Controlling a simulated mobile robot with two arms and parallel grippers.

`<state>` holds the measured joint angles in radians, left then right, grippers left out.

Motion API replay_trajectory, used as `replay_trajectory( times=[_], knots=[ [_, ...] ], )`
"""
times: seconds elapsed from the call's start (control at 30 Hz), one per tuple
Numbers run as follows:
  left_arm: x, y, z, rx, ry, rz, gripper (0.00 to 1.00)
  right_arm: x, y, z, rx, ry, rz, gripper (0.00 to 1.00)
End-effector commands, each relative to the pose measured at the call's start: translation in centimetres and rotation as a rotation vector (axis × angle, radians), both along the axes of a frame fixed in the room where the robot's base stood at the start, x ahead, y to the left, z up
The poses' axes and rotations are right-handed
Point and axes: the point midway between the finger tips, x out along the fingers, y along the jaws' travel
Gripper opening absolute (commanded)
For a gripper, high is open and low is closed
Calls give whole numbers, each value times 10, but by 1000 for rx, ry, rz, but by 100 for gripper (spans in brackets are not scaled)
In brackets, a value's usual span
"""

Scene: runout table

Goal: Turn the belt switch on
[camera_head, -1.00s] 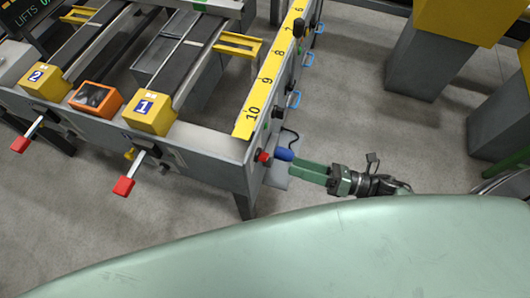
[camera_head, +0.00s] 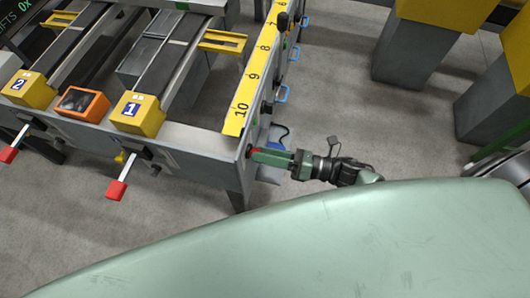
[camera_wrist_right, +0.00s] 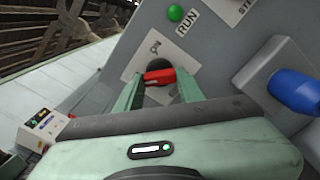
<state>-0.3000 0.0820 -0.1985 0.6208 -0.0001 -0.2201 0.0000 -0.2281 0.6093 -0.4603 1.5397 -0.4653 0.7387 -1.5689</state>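In the wrist view the handle lies nearly level across the picture. In the head view only a bit of red (camera_head: 250,151) shows at the table's end panel, by my fingertips. My right gripper (camera_wrist_right: 159,80) is open, with one green finger on each side of the red handle; a small gap seems to show on both sides. It also shows in the head view (camera_head: 257,156), reaching in from the right. My left gripper is not in view.
A green button (camera_wrist_right: 175,13) beside the word RUN sits above the switch. A blue plug (camera_wrist_right: 294,92) sticks out on the right of the panel. The runout table (camera_head: 200,143) carries a yellow scale (camera_head: 243,105) and red-tipped levers (camera_head: 117,190). Grey floor lies right of it.

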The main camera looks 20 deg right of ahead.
Motion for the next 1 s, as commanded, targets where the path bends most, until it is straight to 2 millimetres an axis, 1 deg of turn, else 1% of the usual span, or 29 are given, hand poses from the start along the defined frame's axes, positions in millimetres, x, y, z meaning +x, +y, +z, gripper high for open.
replay_trajectory(
  times=[0.03, 0.1, 0.37, 0.53, 0.77, 1.0],
  knots=[
    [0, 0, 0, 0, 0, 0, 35, 0, 0, 0, -1, 0, -1, 16],
    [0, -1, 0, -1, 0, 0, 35, 0, 0, 0, -1, 0, -1, 0],
    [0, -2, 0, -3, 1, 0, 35, 0, -1, 0, 12, 20, -1, 0],
    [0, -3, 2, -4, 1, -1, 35, 0, -1, 0, 52, 78, -2, 0],
    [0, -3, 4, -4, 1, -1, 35, 1, -1, 1, 150, 223, -2, 0],
    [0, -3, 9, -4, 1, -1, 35, 1, -1, 1, 278, 414, -3, 0]
  ],
)
